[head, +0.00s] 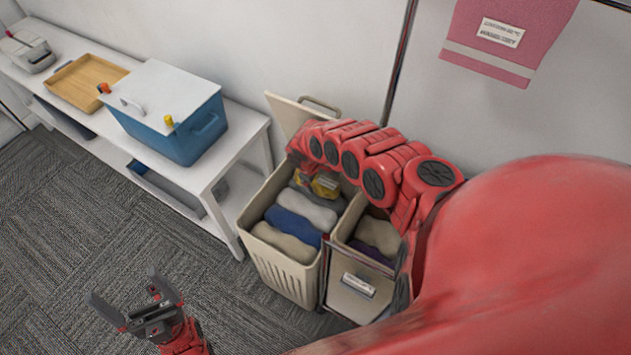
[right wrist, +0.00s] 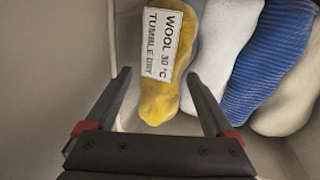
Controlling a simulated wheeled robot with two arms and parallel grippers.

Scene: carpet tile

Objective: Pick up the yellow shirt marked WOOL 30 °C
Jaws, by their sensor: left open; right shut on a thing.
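The yellow shirt (right wrist: 163,100) carries a white label reading WOOL 30 °C TUMBLE DRY in the right wrist view. It lies at the far end of the beige hamper's left compartment, and part of it shows in the head view (head: 325,186). My right gripper (right wrist: 158,74) reaches down into the hamper with one finger on each side of the shirt, shut on it. The arm hides this gripper in the head view. My left gripper (head: 122,284) is open and empty above the carpet at the lower left.
The left compartment (head: 290,278) also holds white, blue and beige folded clothes. The right compartment (head: 352,296) holds dark and pale clothes. The hamper's lid (head: 288,114) stands open against the wall. A white bench (head: 228,160) at left bears a blue cooler (head: 190,140) and wooden tray (head: 68,82).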

